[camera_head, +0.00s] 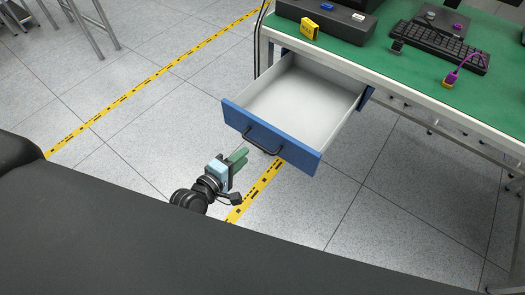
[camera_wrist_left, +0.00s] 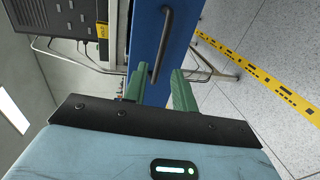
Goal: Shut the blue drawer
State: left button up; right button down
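The blue drawer (camera_head: 231,112) is pulled well out from under the green-topped workbench (camera_head: 385,52), and its pale inside looks empty. Its black bar handle (camera_head: 262,146) is on the blue front. In the left wrist view the blue front (camera_wrist_left: 146,35) stands ahead, with the handle (camera_wrist_left: 167,38) beyond the gap between the fingertips. My left gripper (camera_head: 239,156) is in front of the drawer, slightly left of and below the handle. Its green fingers (camera_wrist_left: 158,84) are parted with nothing between them. Contact with the handle cannot be told. My right gripper is not in view.
On the bench are a keyboard (camera_head: 437,43), a yellow box (camera_head: 309,28), a dark case (camera_head: 335,20) and a purple-and-yellow item (camera_head: 452,77). Yellow tape (camera_head: 150,81) marks the floor. A metal-legged frame (camera_head: 88,20) stands far left.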

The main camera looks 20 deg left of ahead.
aim_at(257, 145)
pick_arm(q)
jog(key=shift+x, duration=4)
jog(key=shift+a, duration=0.1)
jog(key=shift+c, duration=0.2)
grip_shut()
jog(key=shift+b, duration=0.3)
